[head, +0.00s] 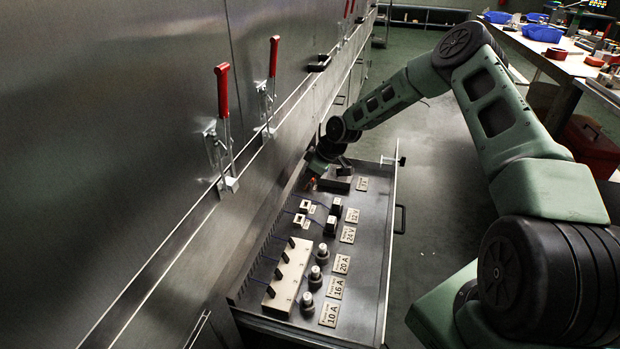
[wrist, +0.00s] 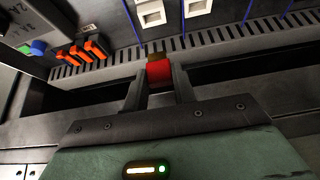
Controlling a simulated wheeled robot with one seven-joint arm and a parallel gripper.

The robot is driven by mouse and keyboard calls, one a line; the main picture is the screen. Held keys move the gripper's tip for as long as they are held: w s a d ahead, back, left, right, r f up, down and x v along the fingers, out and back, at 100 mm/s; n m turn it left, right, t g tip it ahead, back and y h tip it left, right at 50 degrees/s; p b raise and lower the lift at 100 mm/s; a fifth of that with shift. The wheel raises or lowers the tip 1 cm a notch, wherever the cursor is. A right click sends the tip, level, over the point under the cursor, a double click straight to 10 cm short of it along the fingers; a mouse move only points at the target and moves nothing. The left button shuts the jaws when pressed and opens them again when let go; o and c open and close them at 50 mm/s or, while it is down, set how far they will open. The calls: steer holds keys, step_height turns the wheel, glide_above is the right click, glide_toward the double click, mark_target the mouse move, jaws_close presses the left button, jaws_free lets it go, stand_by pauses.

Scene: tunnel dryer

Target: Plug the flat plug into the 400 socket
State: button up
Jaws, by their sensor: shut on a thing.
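My gripper (wrist: 160,80) points into the far end of the open drawer. In the wrist view its two fingers are shut on a small red piece (wrist: 160,72) with a brownish end, beside a slotted strip. The red piece may be the flat plug; its shape is mostly hidden by the fingers. In the head view my gripper (head: 316,168) is small and dark, and the held piece cannot be made out. I cannot read a 400 mark in either view, so the 400 socket cannot be told apart.
The steel drawer (head: 376,262) holds label plates such as 20 A (head: 342,264), round posts and a pale block with black pieces (head: 288,270). Orange pieces (wrist: 95,47) and white blocks (wrist: 198,8) lie near my gripper. A steel wall with red-handled clamps (head: 222,92) stands left.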

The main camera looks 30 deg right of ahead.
steer(key=b, duration=0.3)
glide_above(302, 203)
steer(key=s+d, duration=0.1)
steer(key=shift+s+d+f, duration=0.1)
steer(key=shift+f, duration=1.35)
steer(key=shift+s+d+f, duration=0.1)
steer(key=shift+f, duration=1.35)
steer(key=shift+f+b, duration=0.5)
steer(key=shift+f, duration=0.7)
steer(key=o, duration=1.1)
steer(key=p+v, duration=0.4)
steer(key=v, duration=1.3)
steer(key=shift+s+r, duration=0.1)
steer(key=shift+r, duration=0.05)
